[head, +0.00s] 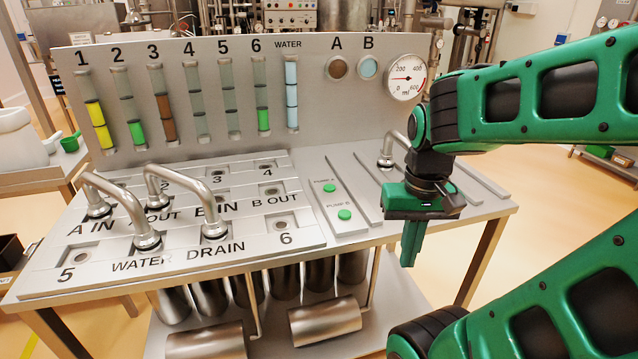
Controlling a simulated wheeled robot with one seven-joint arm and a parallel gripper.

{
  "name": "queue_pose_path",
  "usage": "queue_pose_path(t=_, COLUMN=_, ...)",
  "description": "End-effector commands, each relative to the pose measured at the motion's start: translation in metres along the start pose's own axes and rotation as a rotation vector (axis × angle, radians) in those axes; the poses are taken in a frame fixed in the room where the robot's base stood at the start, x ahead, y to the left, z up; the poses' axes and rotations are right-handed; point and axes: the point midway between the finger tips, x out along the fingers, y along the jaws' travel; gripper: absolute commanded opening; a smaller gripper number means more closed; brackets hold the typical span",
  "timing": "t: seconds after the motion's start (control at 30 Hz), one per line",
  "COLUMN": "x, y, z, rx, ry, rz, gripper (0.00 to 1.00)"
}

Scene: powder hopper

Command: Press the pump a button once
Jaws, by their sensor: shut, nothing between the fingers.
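The pump A button (329,187) is a small green round button on a raised metal strip, below its "PUMP A" label. A like green button, pump B (344,214), is just in front of it. My gripper (409,264) is green and points down, with its fingers together and nothing between them. It is to the right of both buttons in the picture, near the panel's front edge, and is apart from them. Both buttons are in plain view.
Bent metal pipes (122,200) rise from the labelled ports on the left. A short pipe (387,155) stands behind my gripper. The upright panel holds coloured tubes (97,122) and a round gauge (406,78). The space directly above the buttons looks clear.

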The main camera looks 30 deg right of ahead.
Motion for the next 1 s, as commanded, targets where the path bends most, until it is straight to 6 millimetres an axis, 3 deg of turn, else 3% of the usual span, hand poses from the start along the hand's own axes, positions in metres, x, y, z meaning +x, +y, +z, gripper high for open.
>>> queue_pose_path(t=0.37, x=-0.005, y=0.004, z=0.006, rx=-0.002, ry=0.016, rz=-0.009, gripper=0.00)
queue_pose_path(t=0.47, x=-0.009, y=-0.001, z=-0.010, rx=-0.012, ry=0.047, rz=-0.023, gripper=0.00)
queue_pose_path(t=0.57, x=-0.014, y=-0.015, z=-0.048, rx=-0.035, ry=0.103, rz=-0.055, gripper=0.00)
queue_pose_path(t=0.8, x=-0.036, y=-0.071, z=-0.174, rx=-0.096, ry=0.306, rz=-0.233, gripper=0.00)
queue_pose_path(t=1.0, x=-0.059, y=-0.110, z=-0.264, rx=-0.114, ry=0.456, rz=-0.433, gripper=0.00)
